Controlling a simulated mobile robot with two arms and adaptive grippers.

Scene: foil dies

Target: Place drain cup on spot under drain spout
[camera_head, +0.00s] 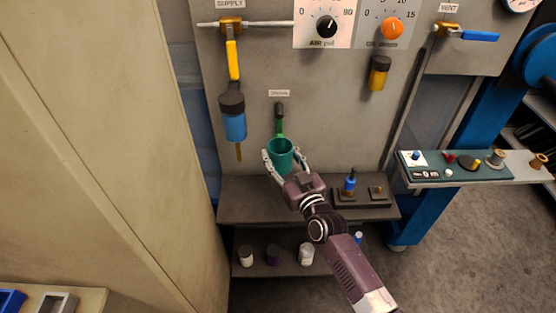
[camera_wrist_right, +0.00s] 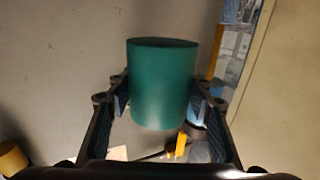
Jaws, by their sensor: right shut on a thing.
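The teal drain cup (camera_head: 280,158) is in my right gripper (camera_head: 284,154), with a finger on each side of it. Its open mouth faces up towards the head camera. The cup (camera_wrist_right: 163,85) also shows between the two fingers in the right wrist view. The drain spout (camera_head: 280,122), with a black top and green lower part, is on the panel under a small label. In the head view the cup's mouth appears just below the spout; their gap in depth is unclear. The spot under the spout cannot be made out. My left gripper is not in view.
A grey shelf (camera_head: 240,205) juts from the panel below the cup. A dark block with a blue-topped part (camera_head: 350,182) stands on its right. A blue filter bowl (camera_head: 234,125) hangs left of the spout. A lower shelf (camera_head: 287,268) holds several small containers.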

